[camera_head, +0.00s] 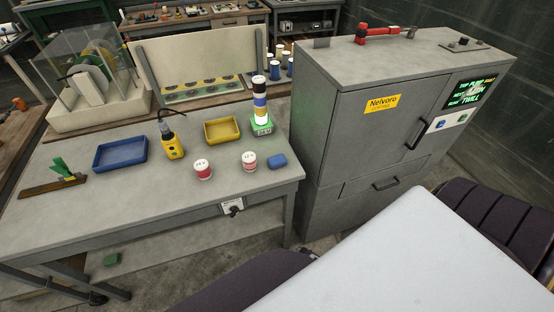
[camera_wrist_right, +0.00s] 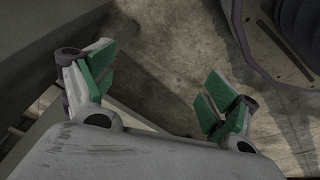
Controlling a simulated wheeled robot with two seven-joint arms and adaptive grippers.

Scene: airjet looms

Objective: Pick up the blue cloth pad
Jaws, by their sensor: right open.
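The blue cloth pad (camera_head: 277,162) lies flat near the right front corner of the grey workbench (camera_head: 120,200) in the head view. It is small, with rounded ends, just right of a red and white can (camera_head: 249,160). My right gripper (camera_wrist_right: 160,95) shows in the right wrist view with its green-padded fingers spread wide and nothing between them. Below it are bare floor and dark shapes; the pad is not in that view. Neither gripper shows in the head view.
Another can (camera_head: 203,169), a yellow device (camera_head: 172,146), a yellow tray (camera_head: 222,131), a blue tray (camera_head: 120,153) and a stacked signal light (camera_head: 261,103) share the bench. A tall grey cabinet (camera_head: 345,140) stands right of it, close to the pad's side.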

